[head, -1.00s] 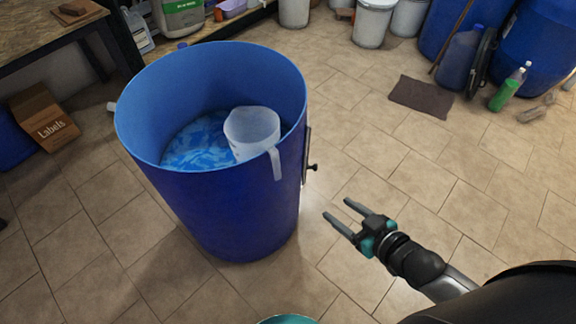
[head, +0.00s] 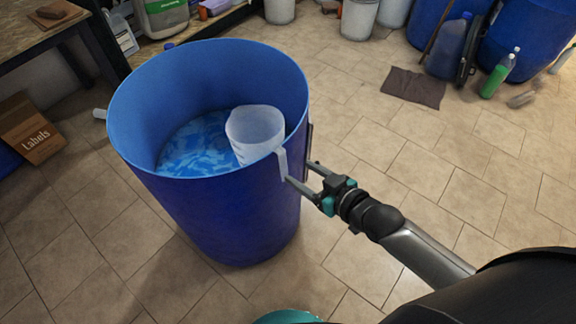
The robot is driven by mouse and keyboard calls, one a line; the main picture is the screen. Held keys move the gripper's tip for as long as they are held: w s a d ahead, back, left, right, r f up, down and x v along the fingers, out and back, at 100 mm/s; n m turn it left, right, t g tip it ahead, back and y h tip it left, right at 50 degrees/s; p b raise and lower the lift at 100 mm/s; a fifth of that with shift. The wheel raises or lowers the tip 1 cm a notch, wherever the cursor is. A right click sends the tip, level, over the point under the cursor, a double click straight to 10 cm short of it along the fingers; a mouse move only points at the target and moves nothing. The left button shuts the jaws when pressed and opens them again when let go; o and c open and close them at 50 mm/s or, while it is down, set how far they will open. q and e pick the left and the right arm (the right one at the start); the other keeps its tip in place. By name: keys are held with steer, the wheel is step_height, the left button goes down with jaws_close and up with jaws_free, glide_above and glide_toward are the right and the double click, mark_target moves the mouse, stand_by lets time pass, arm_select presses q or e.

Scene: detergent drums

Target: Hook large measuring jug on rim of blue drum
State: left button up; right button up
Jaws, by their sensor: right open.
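The large measuring jug (head: 254,133) is translucent white and sits inside the blue drum (head: 215,215) at its near right rim. Its handle (head: 282,163) hangs down over the outside of the rim. Blue liquid (head: 197,146) shows low in the drum. My right gripper (head: 300,174) is open beside the drum's right wall. Its nearer fingertip is close to the jug's handle; I cannot tell whether they touch. The other finger is close to the drum's side. My left gripper is not in view.
A brown mat (head: 413,87) lies on the tiled floor at the back right. Green bottle (head: 500,74) and large blue drums (head: 528,40) stand beyond it. A cardboard box (head: 32,130) is at the left. Floor right of the drum is clear.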

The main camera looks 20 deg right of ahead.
mark_target(284, 162)
steer(key=b+x, duration=0.1)
steer(key=x, duration=0.4)
steer(key=shift+w+a+f, duration=0.1)
steer(key=shift+f, duration=0.05)
steer(key=shift+w+a+f+b, duration=0.15)
steer(key=shift+w+a+b, duration=0.05)
steer(key=shift+w+b, duration=0.2)
steer(key=shift+w, duration=0.15)
steer(key=c, duration=0.6)
jaws_close()
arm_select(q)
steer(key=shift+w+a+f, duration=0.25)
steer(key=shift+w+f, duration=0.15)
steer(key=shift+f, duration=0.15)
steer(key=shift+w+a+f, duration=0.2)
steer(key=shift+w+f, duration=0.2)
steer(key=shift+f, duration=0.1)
